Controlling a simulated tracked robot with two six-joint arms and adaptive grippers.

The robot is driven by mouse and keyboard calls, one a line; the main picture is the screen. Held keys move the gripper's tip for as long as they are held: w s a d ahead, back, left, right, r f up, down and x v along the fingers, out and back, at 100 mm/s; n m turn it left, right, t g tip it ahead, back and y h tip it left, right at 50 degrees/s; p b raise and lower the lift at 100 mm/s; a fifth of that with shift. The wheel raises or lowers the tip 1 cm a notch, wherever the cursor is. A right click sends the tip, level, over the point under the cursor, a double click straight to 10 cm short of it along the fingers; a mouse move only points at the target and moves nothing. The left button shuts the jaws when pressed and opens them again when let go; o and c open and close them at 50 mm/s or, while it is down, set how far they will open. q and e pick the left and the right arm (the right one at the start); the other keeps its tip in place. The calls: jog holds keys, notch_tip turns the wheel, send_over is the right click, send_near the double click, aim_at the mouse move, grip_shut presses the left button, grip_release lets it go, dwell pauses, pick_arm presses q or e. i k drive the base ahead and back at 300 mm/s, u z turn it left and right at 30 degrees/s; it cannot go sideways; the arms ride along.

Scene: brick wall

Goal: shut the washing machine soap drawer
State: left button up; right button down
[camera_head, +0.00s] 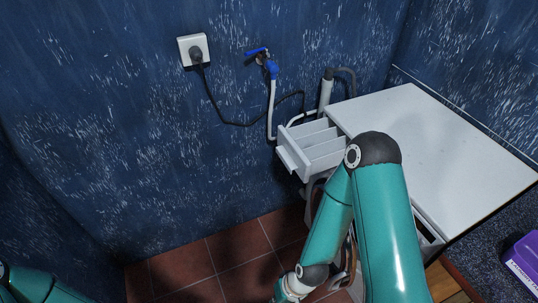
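The washing machine (435,140) stands at the right with its white top showing. Its soap drawer (290,158) is pulled out at the machine's left front corner, and its white compartments are visible from above. My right arm comes in from the lower right and passes in front of the machine, hiding much of its front. It bends down to the lower left, with its wrist low at the bottom edge, below the drawer and apart from it. Neither gripper's fingers show. Only a piece of my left arm is at the bottom left corner.
A wall socket with a black plug (195,53) and a blue tap (268,65) with a white hose are on the blue wall behind. A grey drain hose (327,90) stands behind the machine. A purple box (524,262) is at the right edge. Tiled floor (215,262) left of the machine is clear.

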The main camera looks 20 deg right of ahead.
aim_at(309, 149)
jog(key=i, duration=0.85)
jog(key=z, duration=0.05)
